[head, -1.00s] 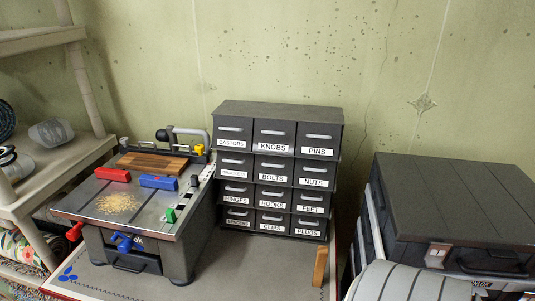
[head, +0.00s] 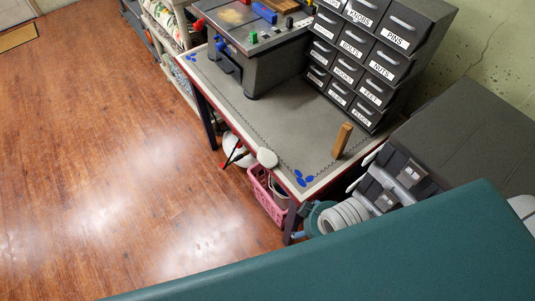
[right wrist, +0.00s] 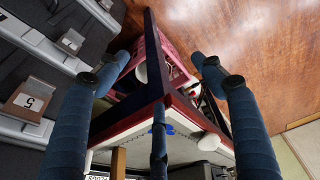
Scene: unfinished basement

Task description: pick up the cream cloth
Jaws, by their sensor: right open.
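I cannot make out the cream cloth for certain in either view. A small pale, rounded thing (head: 267,157) is at the front edge of the grey-topped table (head: 245,118) in the head view. It also shows in the right wrist view (right wrist: 206,143), but I cannot tell whether it is cloth. My right gripper (right wrist: 160,62) shows in the right wrist view as blue-wrapped fingers spread wide, with nothing held between them. The table's dark leg and a pink basket appear beyond the fingers. My left gripper is not in view.
The pink basket (head: 266,193) is under the table. A drawer cabinet (head: 352,50), a small machine table (head: 250,45) and a wooden block (head: 342,140) stand on top. Dark cases (head: 450,135) are at the right. The wooden floor (head: 110,150) is clear at the left.

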